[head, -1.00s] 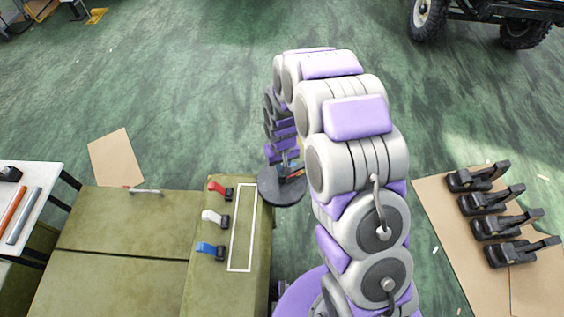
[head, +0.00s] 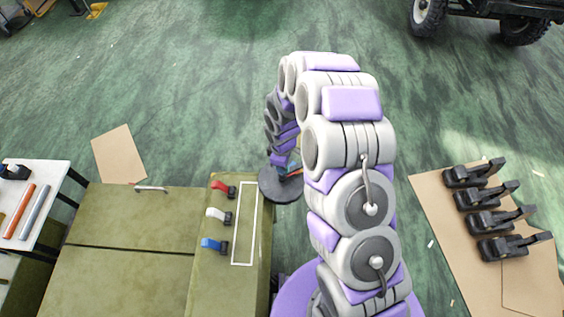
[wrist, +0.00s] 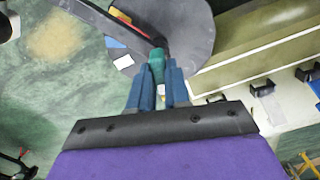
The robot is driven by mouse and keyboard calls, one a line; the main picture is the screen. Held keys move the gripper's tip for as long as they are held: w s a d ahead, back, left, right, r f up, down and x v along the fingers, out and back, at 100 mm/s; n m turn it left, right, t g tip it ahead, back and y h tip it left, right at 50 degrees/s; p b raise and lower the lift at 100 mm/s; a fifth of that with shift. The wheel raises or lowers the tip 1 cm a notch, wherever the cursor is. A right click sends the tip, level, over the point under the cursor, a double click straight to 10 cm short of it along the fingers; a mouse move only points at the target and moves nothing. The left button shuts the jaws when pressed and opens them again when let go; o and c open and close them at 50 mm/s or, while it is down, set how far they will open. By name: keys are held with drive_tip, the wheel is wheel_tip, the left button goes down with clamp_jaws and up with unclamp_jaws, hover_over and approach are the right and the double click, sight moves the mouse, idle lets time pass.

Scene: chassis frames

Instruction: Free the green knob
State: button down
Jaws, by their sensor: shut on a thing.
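The green knob (wrist: 157,64) shows in the wrist view between the tips of two blue fingers. My gripper (wrist: 158,76) is shut on it. The knob sits at the end of a black bar (wrist: 105,22), against a dark grey round disc (wrist: 188,28). In the head view the disc (head: 273,194) stands beside the olive cabinet's right edge, under my gripper (head: 284,172). My arm hides most of the knob there, and I cannot tell how the knob is fixed.
The olive cabinet top (head: 130,220) carries a red-handled clamp (head: 223,188), a white one (head: 218,215) and a blue one (head: 214,244), beside a white outlined rectangle (head: 236,263). Several black clamps (head: 495,222) stand on cardboard at the right. Green floor behind is open.

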drive_tip(key=shift+w+r+n+p, duration=0.15)
drive_tip(key=shift+n+p, duration=0.4)
drive_tip(key=shift+n, duration=0.95)
drive_tip(key=c, duration=1.1)
unclamp_jaws()
wheel_tip(320, 180, up, 17)
drive_tip(key=shift+a+p, duration=0.1)
drive_tip(key=shift+p, duration=0.3)
